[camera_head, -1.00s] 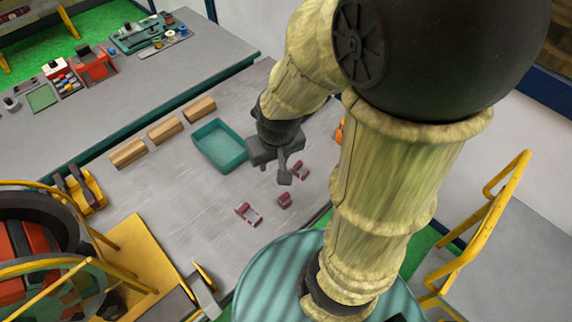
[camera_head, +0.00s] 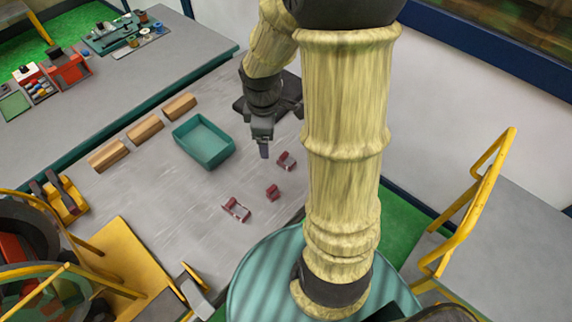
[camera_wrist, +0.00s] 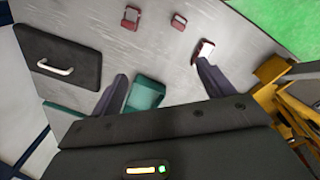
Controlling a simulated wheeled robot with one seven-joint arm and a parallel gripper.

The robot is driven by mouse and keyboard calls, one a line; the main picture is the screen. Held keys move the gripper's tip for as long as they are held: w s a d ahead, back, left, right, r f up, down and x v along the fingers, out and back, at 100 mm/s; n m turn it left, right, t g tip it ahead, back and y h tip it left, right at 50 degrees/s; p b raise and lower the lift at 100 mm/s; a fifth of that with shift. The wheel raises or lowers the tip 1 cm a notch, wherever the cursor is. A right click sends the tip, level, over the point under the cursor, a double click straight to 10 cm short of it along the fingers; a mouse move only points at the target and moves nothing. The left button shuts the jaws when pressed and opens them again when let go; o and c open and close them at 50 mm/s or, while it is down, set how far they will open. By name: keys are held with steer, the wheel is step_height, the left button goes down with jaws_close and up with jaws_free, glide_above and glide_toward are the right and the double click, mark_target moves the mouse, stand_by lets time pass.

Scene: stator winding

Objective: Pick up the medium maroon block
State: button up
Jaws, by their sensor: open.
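Three maroon blocks lie apart on the grey table. The medium maroon block (camera_head: 286,160) is the farthest of them in the head view, just right of and below my gripper (camera_head: 264,150). The smallest block (camera_head: 273,192) lies nearer, and the largest (camera_head: 236,209) is to the lower left. In the wrist view the medium block (camera_wrist: 131,17) is at the top, the small one (camera_wrist: 178,21) beside it, and the largest (camera_wrist: 203,52) by the right fingertip. My gripper (camera_wrist: 160,70) is open and empty above the table, with its fingers apart.
A teal tray (camera_head: 177,141) stands left of my gripper, with several tan blocks (camera_head: 144,129) in a row beyond it. A black case (camera_wrist: 60,62) with a white handle lies at the wrist view's left. Yellow frames (camera_head: 115,262) stand at the lower left.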

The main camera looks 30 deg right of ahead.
steer(key=w+d+f+n+b, duration=0.1)
steer(key=w+d+f+n, duration=0.1)
steer(key=d+n, duration=0.2)
steer(key=w+d+f+n+g+b, duration=0.1)
steer(key=w+d+f+n, duration=0.2)
steer(key=n, duration=0.4)
steer(key=shift+w+d+n, duration=0.25)
steer(key=shift+d+n, duration=0.05)
steer(key=shift+d, duration=0.15)
steer(key=shift+f, duration=0.15)
glide_above(286, 160)
steer(key=f, duration=1.1)
steer(key=shift+s+a+f, duration=0.1)
steer(key=shift+a, duration=0.25)
steer(key=shift+f, duration=0.5)
steer(key=shift+f, duration=0.1)
steer(key=shift+d+f+p, duration=0.2)
steer(key=shift+f+p, duration=0.3)
steer(key=shift+f, duration=0.75)
steer(key=shift+d+f+p, duration=0.2)
steer(key=shift+f+p, duration=0.25)
steer(key=shift+f, duration=0.8)
